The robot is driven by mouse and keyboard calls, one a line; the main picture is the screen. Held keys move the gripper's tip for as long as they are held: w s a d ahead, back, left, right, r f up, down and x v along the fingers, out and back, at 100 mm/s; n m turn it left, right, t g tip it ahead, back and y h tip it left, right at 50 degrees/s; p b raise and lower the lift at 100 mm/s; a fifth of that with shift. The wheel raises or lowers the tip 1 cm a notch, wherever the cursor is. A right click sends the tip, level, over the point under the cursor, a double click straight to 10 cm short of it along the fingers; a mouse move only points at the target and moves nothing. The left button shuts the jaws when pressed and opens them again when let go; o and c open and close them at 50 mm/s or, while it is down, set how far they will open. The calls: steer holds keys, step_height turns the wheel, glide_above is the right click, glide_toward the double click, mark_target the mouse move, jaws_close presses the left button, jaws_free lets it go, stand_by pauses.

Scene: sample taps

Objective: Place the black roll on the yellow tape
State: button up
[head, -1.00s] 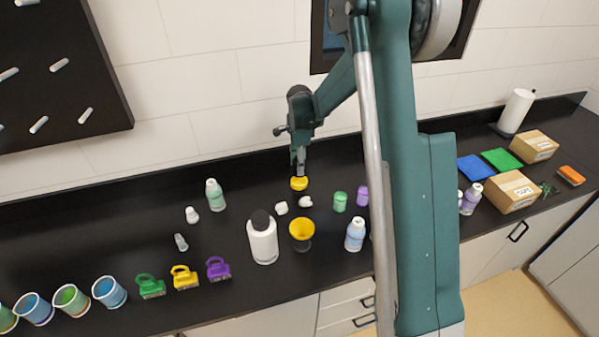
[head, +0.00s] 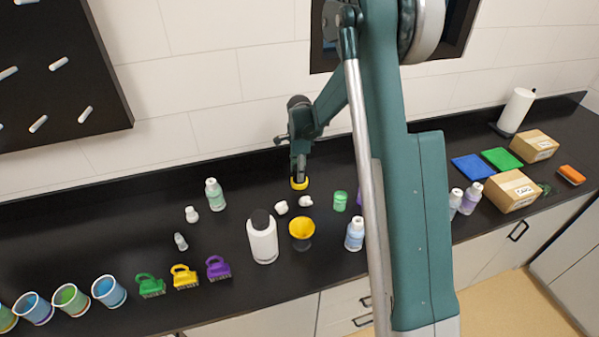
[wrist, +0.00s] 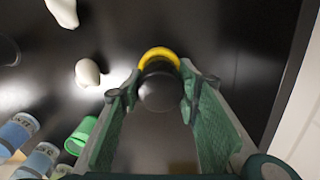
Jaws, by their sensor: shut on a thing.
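The yellow tape (head: 299,186) lies on the black counter near the wall; in the wrist view it shows as a yellow arc (wrist: 158,53) just beyond the fingertips. My gripper (head: 299,178) points down right over the tape. In the wrist view my gripper (wrist: 160,85) is shut on the black roll (wrist: 160,92), which sits between the green fingers. The roll overlaps the near part of the tape ring in that view. Whether the roll touches the tape cannot be told. In the head view the roll is hard to make out against the gripper.
Two small white objects (head: 281,208) (head: 306,202) lie just in front of the tape. A green container (head: 340,201) stands to the right.

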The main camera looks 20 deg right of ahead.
steer(key=o, duration=0.9)
steer(key=shift+r, duration=0.15)
step_height(320, 180, up, 12)
steer(key=shift+r, duration=0.1)
stand_by(0.5)
